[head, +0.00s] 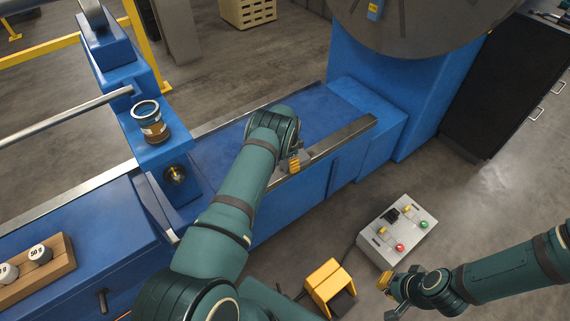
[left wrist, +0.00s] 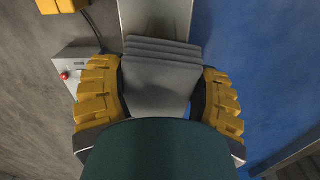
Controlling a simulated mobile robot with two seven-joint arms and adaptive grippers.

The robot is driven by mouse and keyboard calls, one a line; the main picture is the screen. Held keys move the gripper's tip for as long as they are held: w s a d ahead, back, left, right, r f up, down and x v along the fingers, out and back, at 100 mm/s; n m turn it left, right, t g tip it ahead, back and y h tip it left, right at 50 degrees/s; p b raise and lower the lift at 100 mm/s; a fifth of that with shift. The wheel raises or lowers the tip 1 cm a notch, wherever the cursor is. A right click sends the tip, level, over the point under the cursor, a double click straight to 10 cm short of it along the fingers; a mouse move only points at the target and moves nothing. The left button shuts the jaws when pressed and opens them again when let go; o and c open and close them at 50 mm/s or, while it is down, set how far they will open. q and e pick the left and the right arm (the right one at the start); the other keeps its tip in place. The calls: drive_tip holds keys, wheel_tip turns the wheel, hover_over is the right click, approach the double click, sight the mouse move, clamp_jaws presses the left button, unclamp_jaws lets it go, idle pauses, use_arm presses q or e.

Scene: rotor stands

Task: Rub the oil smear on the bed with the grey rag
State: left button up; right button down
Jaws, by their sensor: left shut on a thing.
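My left gripper (left wrist: 160,98) is shut on the grey rag (left wrist: 160,75), a folded stack of cloth between its yellow fingers. In the head view my left forearm and wrist reach over the blue bed (head: 225,139), and only a bit of the left gripper (head: 294,161) shows near the bed's steel rail (head: 340,138). The rag is hidden there. I cannot make out the oil smear; my arm covers part of the bed. My right gripper (head: 388,284) hangs over the floor at the lower right, apart from the bed, and its finger opening is unclear.
A can (head: 150,122) stands on the blue stand at left. A wooden block with weights (head: 38,262) lies at lower left. A control box (head: 397,231) and a yellow pedal (head: 328,284) are on the near side. A large grey disc (head: 415,20) rises behind.

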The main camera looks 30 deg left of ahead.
use_arm(q)
drive_tip(key=shift+w+d+f, duration=0.1)
drive_tip(key=shift+w+d, duration=0.25)
drive_tip(key=shift+w, duration=0.35)
drive_tip(key=shift+w+d, duration=0.3)
drive_tip(key=shift+w, duration=0.4)
drive_tip(key=shift+w+r, duration=0.2)
drive_tip(key=shift+w, duration=0.05)
drive_tip(key=shift+s, duration=0.1)
